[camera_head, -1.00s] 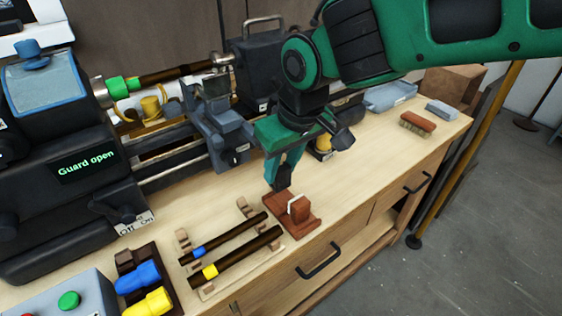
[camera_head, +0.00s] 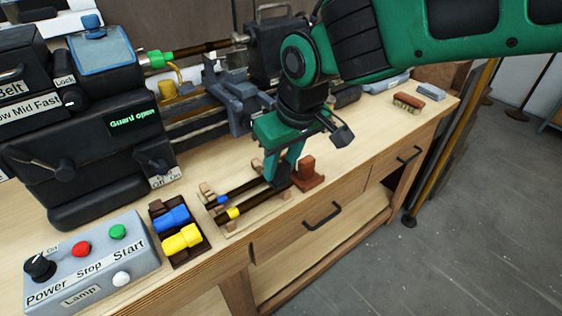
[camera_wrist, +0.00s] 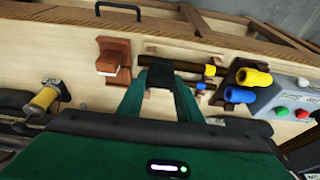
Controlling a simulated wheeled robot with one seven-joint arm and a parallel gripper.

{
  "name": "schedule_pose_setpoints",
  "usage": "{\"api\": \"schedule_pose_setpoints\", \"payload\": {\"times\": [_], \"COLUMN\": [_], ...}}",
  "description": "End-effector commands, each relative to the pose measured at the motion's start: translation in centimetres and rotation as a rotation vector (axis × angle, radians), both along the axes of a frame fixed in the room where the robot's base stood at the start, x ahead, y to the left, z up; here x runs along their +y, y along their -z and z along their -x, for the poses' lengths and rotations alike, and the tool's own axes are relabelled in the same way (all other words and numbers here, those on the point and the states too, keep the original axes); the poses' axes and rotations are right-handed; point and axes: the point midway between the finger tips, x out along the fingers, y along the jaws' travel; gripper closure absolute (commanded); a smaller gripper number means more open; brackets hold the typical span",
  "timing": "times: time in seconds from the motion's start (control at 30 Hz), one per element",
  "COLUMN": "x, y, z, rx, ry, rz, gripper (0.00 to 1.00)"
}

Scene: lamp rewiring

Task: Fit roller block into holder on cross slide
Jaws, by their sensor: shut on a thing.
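My gripper (camera_head: 280,178) hangs low over the bench, fingers down. In the wrist view its green fingers close on a small dark block (camera_wrist: 160,70), which looks like the roller block; its rollers cannot be made out. The block is over the inner ends of the rods, to the left of a red-brown stand (camera_head: 308,174) in the head view. The stand shows in the wrist view (camera_wrist: 113,58) with a pale piece on it. The blue-grey cross slide (camera_head: 238,108) is on the lathe behind my gripper; its holder is not clear.
Two dark rods (camera_head: 250,202) with blue and yellow bands lie on wooden rests. Blue and yellow tools (camera_head: 178,228) sit in a rack beside a grey control box (camera_head: 95,262). The lathe headstock reads "Guard open" (camera_head: 134,118). A brush (camera_head: 408,102) lies at the far right.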

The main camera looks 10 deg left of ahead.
Motion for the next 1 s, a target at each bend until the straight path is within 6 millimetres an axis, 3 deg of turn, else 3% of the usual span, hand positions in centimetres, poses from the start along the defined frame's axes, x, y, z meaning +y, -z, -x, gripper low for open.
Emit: {"api": "schedule_pose_setpoints", "payload": {"times": [0.37, 0.57, 0.67, 1.0], "x": [-4.1, -8.1, -10.9, -24.4], "y": [3.2, 5.7, 7.5, 16.3], "z": [-2.0, -3.9, -5.2, -11.6], "rx": [0.003, 0.002, 0.003, 0.005], "ry": [0.091, 0.178, 0.238, 0.528], "rz": [0.002, 0.003, 0.003, 0.007], "gripper": [0.91, 0.91, 0.91, 0.91]}}
